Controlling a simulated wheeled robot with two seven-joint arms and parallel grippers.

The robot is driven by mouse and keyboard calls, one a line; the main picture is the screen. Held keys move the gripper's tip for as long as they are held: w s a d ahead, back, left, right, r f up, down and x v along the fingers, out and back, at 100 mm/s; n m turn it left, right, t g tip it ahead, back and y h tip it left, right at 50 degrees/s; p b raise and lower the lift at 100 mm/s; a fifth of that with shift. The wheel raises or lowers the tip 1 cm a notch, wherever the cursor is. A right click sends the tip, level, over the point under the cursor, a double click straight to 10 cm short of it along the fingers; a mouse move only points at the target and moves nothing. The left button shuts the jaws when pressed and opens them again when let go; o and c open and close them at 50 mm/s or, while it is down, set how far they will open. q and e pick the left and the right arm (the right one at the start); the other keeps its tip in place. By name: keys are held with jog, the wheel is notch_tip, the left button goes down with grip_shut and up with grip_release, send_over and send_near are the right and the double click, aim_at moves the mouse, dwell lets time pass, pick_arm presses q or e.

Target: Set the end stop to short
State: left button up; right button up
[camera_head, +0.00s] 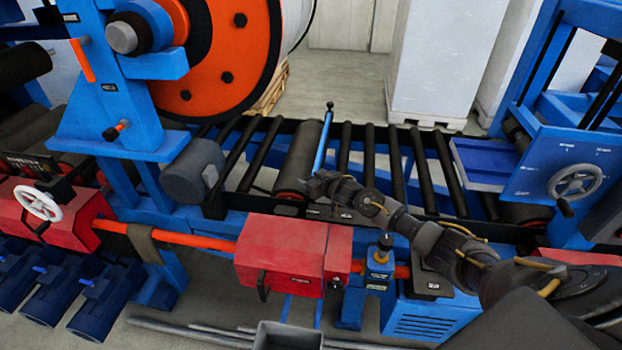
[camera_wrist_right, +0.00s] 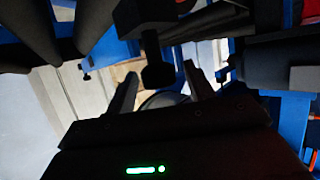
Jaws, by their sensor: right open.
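A blue bar (camera_head: 323,142) with a dark round end lies across the roller conveyor; it looks like the end stop, but I cannot tell its setting. Small dark plates (camera_head: 347,215) with unreadable marks sit on the conveyor's front rail. My right gripper (camera_head: 314,186) is over the front rail at the near end of the blue bar. In the right wrist view its two fingers (camera_wrist_right: 160,85) are apart, and a dark block-like knob (camera_wrist_right: 157,72) shows between them. I cannot tell whether they touch it. My left gripper is not in view.
A red box (camera_head: 285,255) on an orange shaft stands in front of the conveyor. A large orange reel (camera_head: 230,50) stands at the left, and a blue frame with a handwheel (camera_head: 575,180) at the right.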

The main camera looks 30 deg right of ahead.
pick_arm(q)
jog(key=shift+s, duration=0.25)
